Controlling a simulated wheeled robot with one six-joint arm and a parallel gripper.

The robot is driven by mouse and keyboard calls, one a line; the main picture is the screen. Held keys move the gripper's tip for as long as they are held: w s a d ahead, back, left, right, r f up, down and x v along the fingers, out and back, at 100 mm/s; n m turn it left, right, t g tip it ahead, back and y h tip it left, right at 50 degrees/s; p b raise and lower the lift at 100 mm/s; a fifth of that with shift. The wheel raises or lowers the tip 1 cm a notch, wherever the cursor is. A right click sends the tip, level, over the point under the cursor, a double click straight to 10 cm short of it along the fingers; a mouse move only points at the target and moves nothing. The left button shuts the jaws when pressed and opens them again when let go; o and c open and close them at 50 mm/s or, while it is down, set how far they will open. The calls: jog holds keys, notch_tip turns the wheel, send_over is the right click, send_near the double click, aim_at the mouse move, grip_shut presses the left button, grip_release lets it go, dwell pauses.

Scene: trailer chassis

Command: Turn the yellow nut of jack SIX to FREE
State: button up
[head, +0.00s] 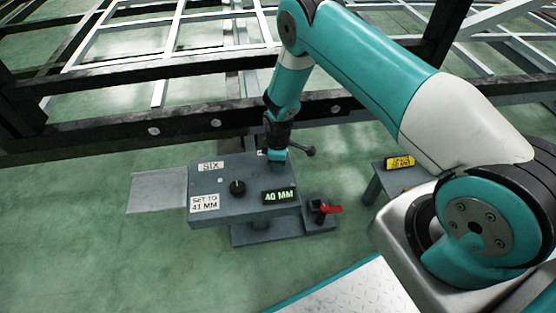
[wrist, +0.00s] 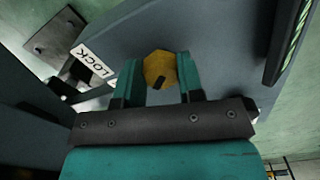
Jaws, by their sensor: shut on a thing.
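Jack SIX is a grey box on a base, with a "SIX" label (head: 211,166) on its top in the head view. In the wrist view the yellow nut (wrist: 159,69) sits between the two teal fingers of my gripper (wrist: 160,78), which are shut on it. The nut has a dark mark on its lower part. A "LOCK" label (wrist: 93,61) is left of the nut; no FREE label is readable. In the head view my gripper (head: 277,158) points down at the back of the box top and hides the nut.
The box carries a black knob (head: 237,187), a "SET TO 41 MM" label (head: 204,203) and a display (head: 279,196) reading 40 MM. A red-handled lever (head: 326,209) is at its right foot. A dark chassis beam (head: 190,110) runs close behind. A yellow sign (head: 400,162) stands right.

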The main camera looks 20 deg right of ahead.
dwell(0.3)
jog(key=o, duration=0.9)
jog(key=shift+o, duration=0.2)
notch_tip(320, 180, up, 18)
jog(key=p, duration=0.5)
jog(key=shift+f, duration=0.25)
